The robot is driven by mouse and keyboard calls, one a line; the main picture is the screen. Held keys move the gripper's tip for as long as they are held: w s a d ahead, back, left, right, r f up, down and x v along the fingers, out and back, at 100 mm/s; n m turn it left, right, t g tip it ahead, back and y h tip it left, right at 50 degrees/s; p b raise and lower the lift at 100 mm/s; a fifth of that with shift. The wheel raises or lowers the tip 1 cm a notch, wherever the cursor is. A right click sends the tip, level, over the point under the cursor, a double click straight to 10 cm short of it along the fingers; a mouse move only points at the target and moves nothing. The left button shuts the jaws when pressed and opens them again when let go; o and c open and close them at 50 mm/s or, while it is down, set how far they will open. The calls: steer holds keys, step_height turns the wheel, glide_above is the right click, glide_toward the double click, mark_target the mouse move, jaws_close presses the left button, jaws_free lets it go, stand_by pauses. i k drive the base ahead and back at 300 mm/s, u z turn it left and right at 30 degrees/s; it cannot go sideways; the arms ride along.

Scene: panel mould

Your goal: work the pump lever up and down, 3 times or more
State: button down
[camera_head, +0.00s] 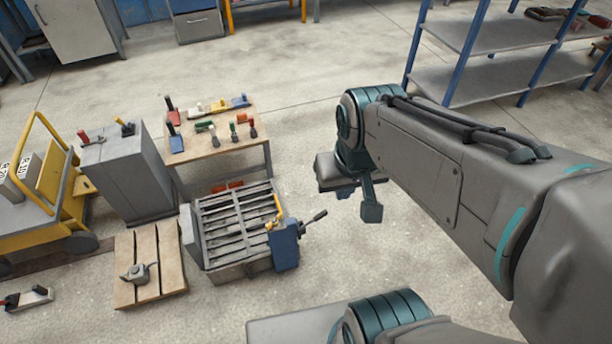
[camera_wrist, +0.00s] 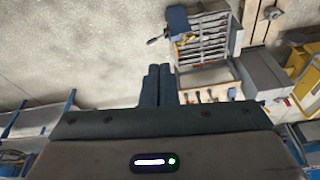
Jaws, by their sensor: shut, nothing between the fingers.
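A blue pump unit (camera_head: 286,248) stands at the right end of a grey slatted panel mould (camera_head: 235,225) on the floor. A dark lever (camera_head: 314,218) sticks out from the pump to the right and slants upward. In the wrist view the pump (camera_wrist: 178,20) is at the top, and its lever (camera_wrist: 156,39) points left. A yellow-handled part (camera_head: 277,212) stands at the pump's left side. My gripper (camera_head: 372,212) is shut and empty, to the right of the lever and apart from it. Its closed fingers (camera_wrist: 155,82) also show in the wrist view.
A wooden table (camera_head: 215,152) with several small coloured levers or tools stands behind the mould. A grey cabinet (camera_head: 128,180), a pallet (camera_head: 170,270) and a yellow cart (camera_head: 60,190) are to the left. Blue-posted shelving (camera_head: 480,75) stands at the back right. The floor between gripper and pump looks clear.

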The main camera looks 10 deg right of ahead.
mark_target(321, 215)
steer(key=z, duration=0.5)
steer(key=k, duration=1.25)
steer(key=u, duration=0.2)
steer(key=i, duration=1.7)
steer(key=z, duration=0.6)
